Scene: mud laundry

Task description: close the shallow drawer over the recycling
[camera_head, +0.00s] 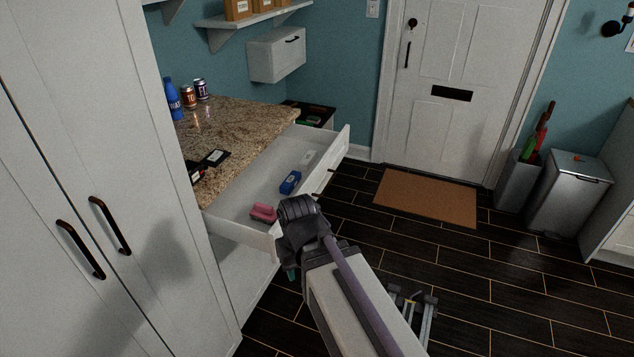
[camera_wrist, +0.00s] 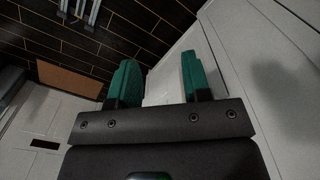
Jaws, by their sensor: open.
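The shallow white drawer (camera_head: 238,231) is pulled far out from under the granite counter (camera_head: 235,125) in the head view. It holds a pink item (camera_head: 263,212), a blue item (camera_head: 290,182) and a small pale item (camera_head: 308,158). My arm reaches up to the drawer's near front corner, and my wrist hides part of the drawer front. My gripper (camera_wrist: 159,62) shows in the wrist view with its two teal fingers apart and nothing between them. In the head view only a bit of teal shows below my wrist. I cannot tell whether it touches the drawer.
Cans and a blue bottle (camera_head: 174,99) stand on the counter. A tall white cabinet (camera_head: 90,180) is at the left. A dark open container (camera_head: 310,113) sits past the counter. A doormat (camera_head: 425,197) and metal bin (camera_head: 568,190) are to the right; dark floor between is mostly clear.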

